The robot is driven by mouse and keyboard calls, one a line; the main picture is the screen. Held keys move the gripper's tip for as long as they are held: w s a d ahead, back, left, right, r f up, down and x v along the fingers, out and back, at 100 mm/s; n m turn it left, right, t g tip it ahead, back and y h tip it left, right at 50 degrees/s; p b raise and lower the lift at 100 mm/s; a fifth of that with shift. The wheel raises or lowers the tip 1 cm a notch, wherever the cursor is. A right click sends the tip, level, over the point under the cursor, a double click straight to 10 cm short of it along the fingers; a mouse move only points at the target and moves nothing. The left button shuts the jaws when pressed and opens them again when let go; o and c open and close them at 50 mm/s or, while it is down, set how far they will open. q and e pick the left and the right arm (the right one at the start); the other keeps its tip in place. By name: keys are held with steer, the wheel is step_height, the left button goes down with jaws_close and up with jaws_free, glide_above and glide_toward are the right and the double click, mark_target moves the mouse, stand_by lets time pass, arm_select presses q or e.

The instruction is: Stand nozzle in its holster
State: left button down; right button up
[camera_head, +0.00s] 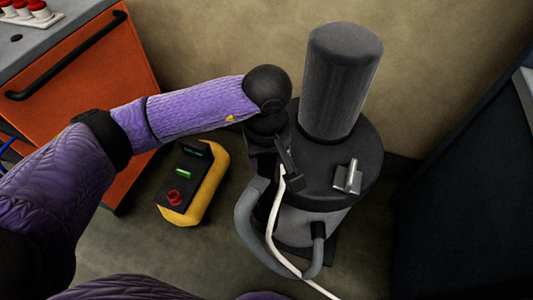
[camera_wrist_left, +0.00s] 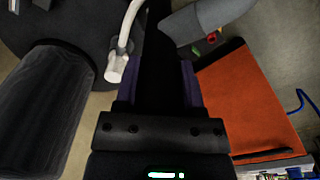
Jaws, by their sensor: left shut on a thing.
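My left gripper (camera_head: 282,152) is beside the rim of a dark grey canister vacuum (camera_head: 341,85), on its left side. It is shut on a black, long piece, which I take for the nozzle (camera_wrist_left: 157,50); in the left wrist view it runs between the purple-edged fingers. A grey hose (camera_head: 246,215) rises from the canister's lower front towards the gripper, and also shows in the left wrist view (camera_wrist_left: 205,18). The wrist hides most of the nozzle in the head view. I cannot clearly make out the holster or whether the nozzle touches it. My right gripper is out of view.
A white tube (camera_head: 270,235) hangs in front of the canister; its clipped end shows in the left wrist view (camera_wrist_left: 118,66). A metal bracket (camera_head: 347,178) sits on the lid. A yellow-black control box (camera_head: 205,192) is on the floor, and an orange cabinet (camera_head: 110,65) stands left.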

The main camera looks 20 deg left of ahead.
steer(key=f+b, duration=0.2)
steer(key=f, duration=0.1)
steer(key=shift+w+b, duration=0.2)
steer(key=shift+b, duration=0.2)
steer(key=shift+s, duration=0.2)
